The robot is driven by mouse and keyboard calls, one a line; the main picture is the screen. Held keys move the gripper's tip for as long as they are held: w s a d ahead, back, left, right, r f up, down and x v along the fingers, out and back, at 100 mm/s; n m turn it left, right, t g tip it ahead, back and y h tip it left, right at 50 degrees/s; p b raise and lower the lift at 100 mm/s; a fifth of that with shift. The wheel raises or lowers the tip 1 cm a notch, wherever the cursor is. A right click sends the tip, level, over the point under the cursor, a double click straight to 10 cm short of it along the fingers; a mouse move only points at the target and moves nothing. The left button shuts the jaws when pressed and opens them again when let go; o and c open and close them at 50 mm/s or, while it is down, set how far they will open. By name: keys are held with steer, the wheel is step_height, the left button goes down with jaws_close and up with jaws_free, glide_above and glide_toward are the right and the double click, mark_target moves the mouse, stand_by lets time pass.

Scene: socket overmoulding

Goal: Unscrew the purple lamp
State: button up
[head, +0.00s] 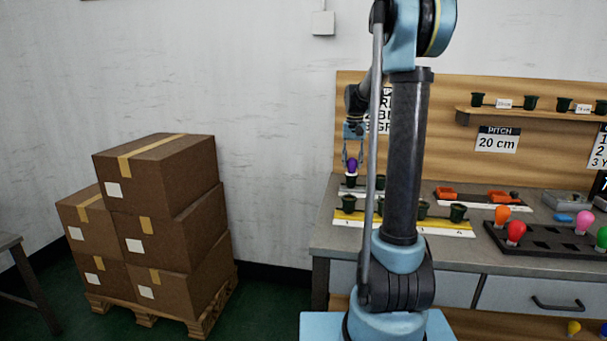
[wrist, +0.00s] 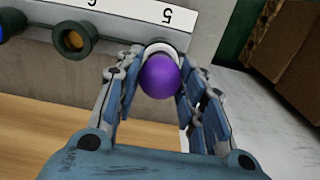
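The purple lamp (head: 351,164) stands on the wall side of the bench, under my gripper (head: 352,154). In the wrist view the purple lamp (wrist: 160,76) sits at a pale round collar in a numbered row, by the label 5. My gripper (wrist: 160,80) points at it with one finger on each side of the bulb. The right finger looks very close to the bulb. I cannot tell whether the fingers press on it. The lamp's base is mostly hidden behind the bulb.
An empty dark green socket (wrist: 73,40) is beside the lamp. A yellow-edged strip (head: 446,228) with green sockets lies in front. A dark tray (head: 535,244) of coloured lamps is to the right. Stacked cardboard boxes (head: 160,200) stand on a pallet left of the bench.

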steer(key=shift+c, duration=0.8)
steer(key=n, duration=0.4)
steer(key=shift+n, duration=0.3)
steer(key=shift+n, duration=0.3)
steer(key=n, duration=0.4)
